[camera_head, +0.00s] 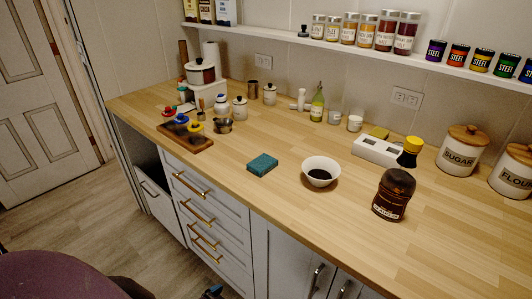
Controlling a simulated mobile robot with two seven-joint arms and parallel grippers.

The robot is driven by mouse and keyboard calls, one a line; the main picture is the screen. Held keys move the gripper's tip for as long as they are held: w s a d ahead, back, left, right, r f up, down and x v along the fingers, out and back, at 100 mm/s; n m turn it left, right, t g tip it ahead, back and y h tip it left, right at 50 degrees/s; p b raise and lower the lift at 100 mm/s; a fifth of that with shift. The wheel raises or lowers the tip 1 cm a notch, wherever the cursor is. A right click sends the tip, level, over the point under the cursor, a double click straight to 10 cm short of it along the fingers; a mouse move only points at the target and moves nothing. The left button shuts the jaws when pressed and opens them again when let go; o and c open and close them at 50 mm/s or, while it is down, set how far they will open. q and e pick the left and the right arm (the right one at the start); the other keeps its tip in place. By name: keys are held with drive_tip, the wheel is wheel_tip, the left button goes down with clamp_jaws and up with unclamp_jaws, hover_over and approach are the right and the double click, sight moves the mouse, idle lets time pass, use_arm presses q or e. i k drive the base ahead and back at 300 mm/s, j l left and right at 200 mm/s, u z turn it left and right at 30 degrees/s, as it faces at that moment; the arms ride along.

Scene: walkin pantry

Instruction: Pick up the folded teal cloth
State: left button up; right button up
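The folded teal cloth (262,164) lies flat on the wooden counter near its front edge, above the drawers. It is a small thick rectangle, fully visible, with nothing on it. A small dark and blue piece at the bottom edge of the head view looks like part of my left gripper (213,291). It is below the counter, well apart from the cloth, and its fingers cannot be made out. My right gripper is not in view.
A white bowl (320,172) with dark contents stands right of the cloth. A dark jar (393,194) stands further right. A wooden tray (186,138) with colourful items is to the left. The counter (235,180) around the cloth is clear.

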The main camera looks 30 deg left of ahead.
sight(264, 164)
drive_tip(key=u, duration=1.1)
